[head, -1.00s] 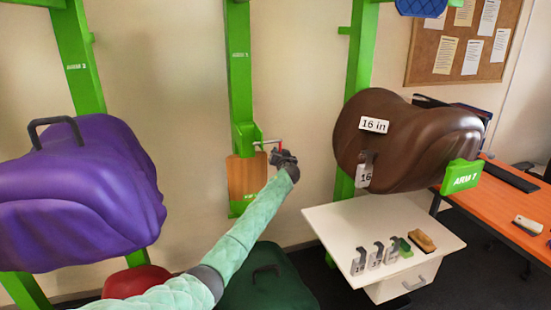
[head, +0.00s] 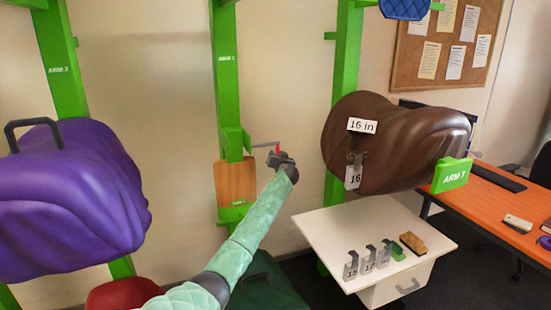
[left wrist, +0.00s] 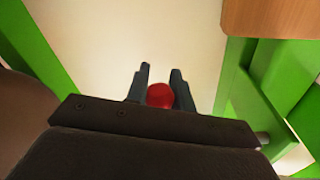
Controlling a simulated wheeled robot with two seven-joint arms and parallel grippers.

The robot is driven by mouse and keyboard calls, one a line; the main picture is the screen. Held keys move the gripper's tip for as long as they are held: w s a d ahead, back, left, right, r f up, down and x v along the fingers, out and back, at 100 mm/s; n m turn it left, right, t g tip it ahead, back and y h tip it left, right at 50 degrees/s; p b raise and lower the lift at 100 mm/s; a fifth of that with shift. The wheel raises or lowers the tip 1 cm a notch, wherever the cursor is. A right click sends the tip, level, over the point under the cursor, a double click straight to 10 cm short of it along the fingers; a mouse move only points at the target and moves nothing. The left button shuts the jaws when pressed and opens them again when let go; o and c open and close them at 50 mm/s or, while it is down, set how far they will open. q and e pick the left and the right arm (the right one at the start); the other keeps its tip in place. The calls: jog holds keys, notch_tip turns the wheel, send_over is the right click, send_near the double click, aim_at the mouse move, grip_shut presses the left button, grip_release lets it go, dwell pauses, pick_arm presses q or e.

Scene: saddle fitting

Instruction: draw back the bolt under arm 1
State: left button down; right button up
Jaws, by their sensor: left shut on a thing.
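Arm 1 (head: 238,214) hangs folded down against its green post (head: 228,85), with a wooden face showing. A thin grey bolt (head: 262,145) sticks out to the right from the green bracket (head: 246,140) at its top. The bolt ends in a red knob (head: 277,149). My left gripper (head: 278,156) is shut on the red knob. In the left wrist view the red knob (left wrist: 160,96) sits between the two dark fingers (left wrist: 158,85). The bolt's inner end is hidden in the bracket. My right gripper is not in view.
A brown saddle (head: 390,140) sits on arm 7 (head: 451,175) at the right, and a purple saddle (head: 65,205) at the left. A white cabinet (head: 325,225) holds several small gauges and a brush. Bare wall lies around the gripper.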

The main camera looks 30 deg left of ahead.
pick_arm(q)
jog(key=c, duration=1.2)
grip_release()
jog(key=shift+s+d+f, duration=0.1)
jog(key=shift+s+d, duration=0.1)
jog(key=shift+d, duration=0.05)
jog(key=shift+b+v, duration=0.5)
jog(key=shift+v, duration=0.55)
jog(key=shift+b+v, duration=0.55)
jog(key=shift+v, duration=2)
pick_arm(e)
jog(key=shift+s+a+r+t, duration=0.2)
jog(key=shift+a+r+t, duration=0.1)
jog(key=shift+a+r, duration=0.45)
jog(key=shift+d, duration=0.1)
